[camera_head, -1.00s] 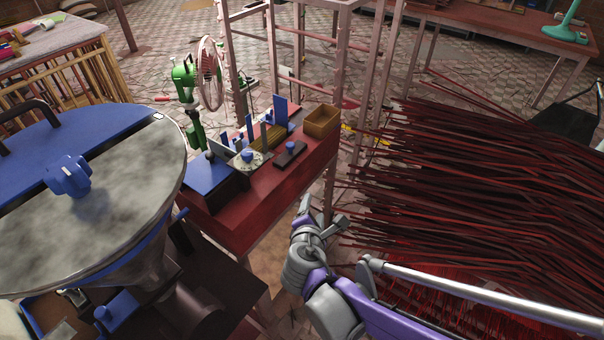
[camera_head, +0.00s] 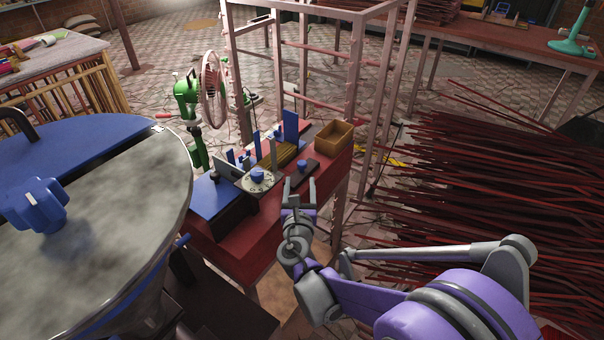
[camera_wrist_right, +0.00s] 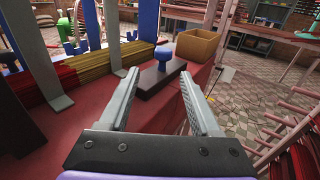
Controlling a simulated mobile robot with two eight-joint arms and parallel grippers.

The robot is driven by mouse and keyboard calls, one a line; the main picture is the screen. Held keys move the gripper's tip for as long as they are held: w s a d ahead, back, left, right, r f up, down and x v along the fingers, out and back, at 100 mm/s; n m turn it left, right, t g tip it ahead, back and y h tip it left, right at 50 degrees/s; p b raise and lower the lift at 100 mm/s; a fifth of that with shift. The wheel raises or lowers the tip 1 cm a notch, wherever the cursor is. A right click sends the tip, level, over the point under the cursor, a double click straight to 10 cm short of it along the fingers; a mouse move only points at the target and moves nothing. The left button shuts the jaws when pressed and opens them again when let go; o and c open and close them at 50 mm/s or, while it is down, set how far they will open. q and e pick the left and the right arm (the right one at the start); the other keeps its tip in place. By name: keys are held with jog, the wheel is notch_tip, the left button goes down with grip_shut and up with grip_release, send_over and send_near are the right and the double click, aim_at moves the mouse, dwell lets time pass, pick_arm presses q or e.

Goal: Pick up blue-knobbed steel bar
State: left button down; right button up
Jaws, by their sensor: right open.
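The blue-knobbed steel bar (camera_head: 305,173) lies on the red table (camera_head: 253,238), a dark flat block with a blue knob on top. In the right wrist view the bar (camera_wrist_right: 152,82) lies ahead of the fingers, its knob upright, between the fingertips as seen from behind. My right gripper (camera_head: 299,184) is open and empty, close to the near end of the bar in the head view. The right wrist view shows its two fingers (camera_wrist_right: 158,92) spread apart. I cannot tell the exact gap to the bar. My left gripper is not in view.
A wooden box (camera_head: 334,137) stands behind the bar. A round plate with a blue knob (camera_head: 258,177) and upright blue and grey plates stand to the left. A large drum with a blue lid (camera_head: 90,150) fills the left side. Red sticks (camera_head: 480,180) lie at right.

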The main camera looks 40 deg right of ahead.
aim_at(302, 169)
jog(key=x, duration=0.5)
jog(key=shift+s+d, duration=0.1)
jog(key=shift+d, duration=0.05)
grip_shut()
jog(key=shift+r, duration=0.1)
dwell(1.1)
